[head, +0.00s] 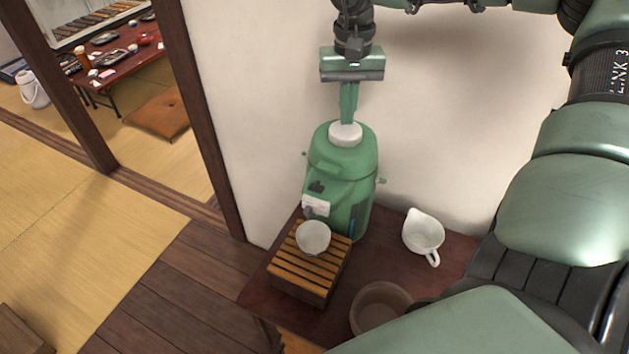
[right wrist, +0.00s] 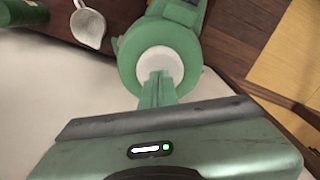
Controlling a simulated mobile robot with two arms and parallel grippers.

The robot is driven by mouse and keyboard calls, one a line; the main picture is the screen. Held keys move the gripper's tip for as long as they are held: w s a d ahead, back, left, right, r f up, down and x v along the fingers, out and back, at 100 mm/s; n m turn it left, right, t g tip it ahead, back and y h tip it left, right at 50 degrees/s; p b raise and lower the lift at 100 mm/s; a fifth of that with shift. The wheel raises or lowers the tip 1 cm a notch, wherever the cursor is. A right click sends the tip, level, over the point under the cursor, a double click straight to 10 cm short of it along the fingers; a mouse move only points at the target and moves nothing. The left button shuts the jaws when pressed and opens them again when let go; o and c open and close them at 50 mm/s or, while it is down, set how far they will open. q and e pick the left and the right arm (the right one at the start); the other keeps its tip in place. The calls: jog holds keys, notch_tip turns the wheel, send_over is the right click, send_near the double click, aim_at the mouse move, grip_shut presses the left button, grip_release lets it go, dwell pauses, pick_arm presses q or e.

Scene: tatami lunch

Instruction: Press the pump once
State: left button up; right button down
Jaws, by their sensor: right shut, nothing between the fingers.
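A green air pot (head: 345,165) stands upright on a low dark table against the wall. Its round white pump top (head: 345,134) also shows in the right wrist view (right wrist: 160,60). My right gripper (head: 347,121) points down at the pump top, its fingers together and empty. In the right wrist view its fingertips (right wrist: 160,75) lie over the white top. I cannot tell whether they touch it or are just above it. A white cup (head: 313,237) sits on a slatted wooden stand in front of the pot's spout. My left gripper is out of view.
On the dark table (head: 410,278), a white spouted pitcher (head: 423,235) stands right of the pot and a brown bowl (head: 380,308) in front. The white wall (head: 255,110) is close behind. A doorway opens at left onto tatami.

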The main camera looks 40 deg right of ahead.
aim_at(346, 129)
jog(key=shift+s+f+b, duration=0.1)
jog(key=shift+f+b, duration=1.3)
jog(key=shift+f, duration=0.4)
jog(key=shift+r, duration=0.1)
jog(key=shift+r+p, duration=1.05)
jog(key=shift+r, duration=0.65)
jog(key=shift+r, duration=0.1)
jog(key=shift+r+p, duration=2)
jog(key=shift+r, duration=0.95)
